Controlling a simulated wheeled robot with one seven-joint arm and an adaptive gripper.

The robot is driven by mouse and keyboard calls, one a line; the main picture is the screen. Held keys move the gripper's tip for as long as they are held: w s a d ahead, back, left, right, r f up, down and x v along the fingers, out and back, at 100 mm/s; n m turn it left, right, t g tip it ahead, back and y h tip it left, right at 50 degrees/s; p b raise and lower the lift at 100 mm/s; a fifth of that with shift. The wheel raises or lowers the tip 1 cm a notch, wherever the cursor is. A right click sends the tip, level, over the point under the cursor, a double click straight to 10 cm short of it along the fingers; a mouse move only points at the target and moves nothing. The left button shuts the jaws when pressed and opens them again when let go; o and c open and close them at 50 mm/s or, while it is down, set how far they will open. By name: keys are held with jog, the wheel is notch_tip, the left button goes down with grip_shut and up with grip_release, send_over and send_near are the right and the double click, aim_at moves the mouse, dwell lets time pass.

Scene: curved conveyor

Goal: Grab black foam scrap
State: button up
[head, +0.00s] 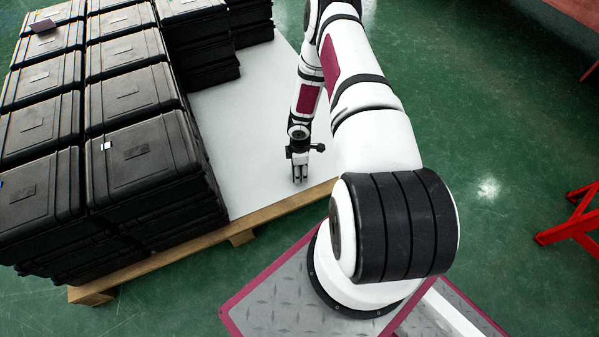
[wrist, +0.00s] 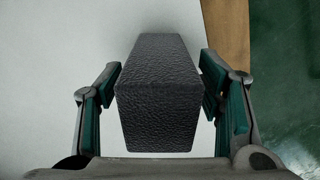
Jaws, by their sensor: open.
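The black foam scrap (wrist: 158,90) is a dark, grainy-surfaced block in the middle of the wrist view. My gripper (wrist: 160,78) is open, with one finger on each side of the block. The left finger is close to the block's side; I cannot tell whether either finger touches it. In the head view my gripper (head: 300,180) points down over the white board near its front edge. The scrap cannot be made out there.
Stacks of black cases (head: 135,95) fill the left and back of the white board (head: 245,120), which lies on a wooden pallet (head: 240,233). Green floor is open to the right. A red metal stand (head: 570,228) is at the far right.

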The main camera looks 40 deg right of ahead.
jog(key=shift+f, duration=0.1)
jog(key=shift+c, duration=0.2)
jog(key=c, duration=0.8)
